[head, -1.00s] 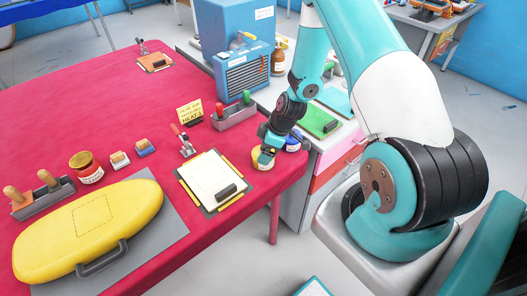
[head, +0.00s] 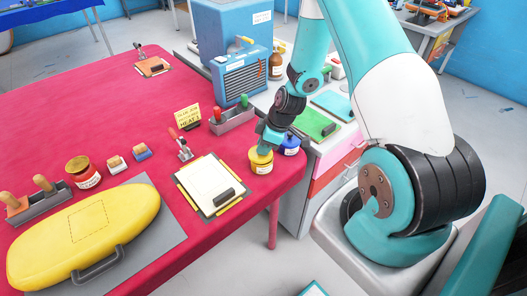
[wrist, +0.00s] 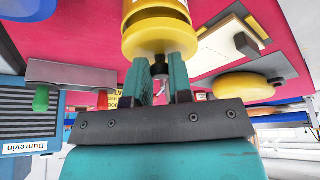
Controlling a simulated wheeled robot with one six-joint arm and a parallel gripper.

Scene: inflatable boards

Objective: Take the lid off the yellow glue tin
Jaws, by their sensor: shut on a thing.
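The yellow glue tin (head: 261,166) stands on the red table near its right corner, beside a blue-lidded tin (head: 290,146). My gripper (head: 266,148) comes down on the yellow tin from above. In the wrist view my gripper (wrist: 162,68) has its two teal fingers at the top of the wide yellow lid (wrist: 160,42), with a small dark part between them. The tin's body and pale label (wrist: 157,16) show beyond the lid. The fingers are shut on the lid.
A clipboard (head: 206,180) lies left of the tin. A grey holder with red and green handles (head: 232,120) and a yellow sign (head: 187,116) stand behind. A large yellow board (head: 80,235) lies front left. Bare red cloth lies at the middle left.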

